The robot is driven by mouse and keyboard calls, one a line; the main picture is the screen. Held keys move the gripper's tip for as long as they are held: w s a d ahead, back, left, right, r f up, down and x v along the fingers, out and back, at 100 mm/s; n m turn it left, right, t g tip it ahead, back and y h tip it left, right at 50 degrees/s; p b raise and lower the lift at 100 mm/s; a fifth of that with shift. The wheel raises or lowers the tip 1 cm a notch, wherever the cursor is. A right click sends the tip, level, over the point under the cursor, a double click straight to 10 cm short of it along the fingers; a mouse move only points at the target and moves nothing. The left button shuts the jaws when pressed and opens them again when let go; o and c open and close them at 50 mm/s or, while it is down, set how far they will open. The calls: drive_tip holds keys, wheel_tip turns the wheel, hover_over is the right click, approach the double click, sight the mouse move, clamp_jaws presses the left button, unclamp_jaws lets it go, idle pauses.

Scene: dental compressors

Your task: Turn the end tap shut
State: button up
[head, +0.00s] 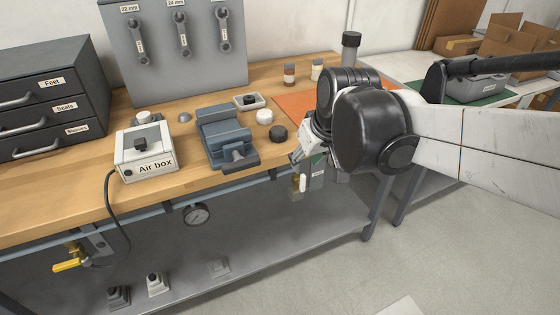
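A tap with a yellow lever (70,264) hangs at the left end of the blue pipe (160,208) under the bench's front edge. Its lever points left, roughly along the pipe. A small brass fitting with a white part (299,184) shows at the pipe's right side, just below my gripper. I cannot tell which of the two is the end tap. My gripper (298,160) is at the bench's front edge, right of the vise, far from the yellow lever. My arm covers most of it, so its opening is hidden. I see nothing held in it.
The wooden bench (60,195) carries a white air box (146,155), a blue vise (226,137) and a grey drawer unit (50,95). A black cable hangs from the air box near the yellow lever. A gauge (196,214) hangs mid-pipe. A lower shelf (260,240) holds small fittings.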

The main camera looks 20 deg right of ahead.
drive_tip(key=b, duration=0.1)
approach(305, 177)
drive_tip(key=shift+g, duration=0.4)
drive_tip(key=b+x, duration=0.1)
drive_tip(key=x, duration=0.3)
drive_tip(key=b+x, duration=0.2)
drive_tip(key=x, duration=0.2)
drive_tip(key=b+x, duration=0.2)
drive_tip(key=x, duration=0.2)
drive_tip(key=shift+w+r, duration=0.1)
drive_tip(key=shift+w, duration=0.25)
clamp_jaws()
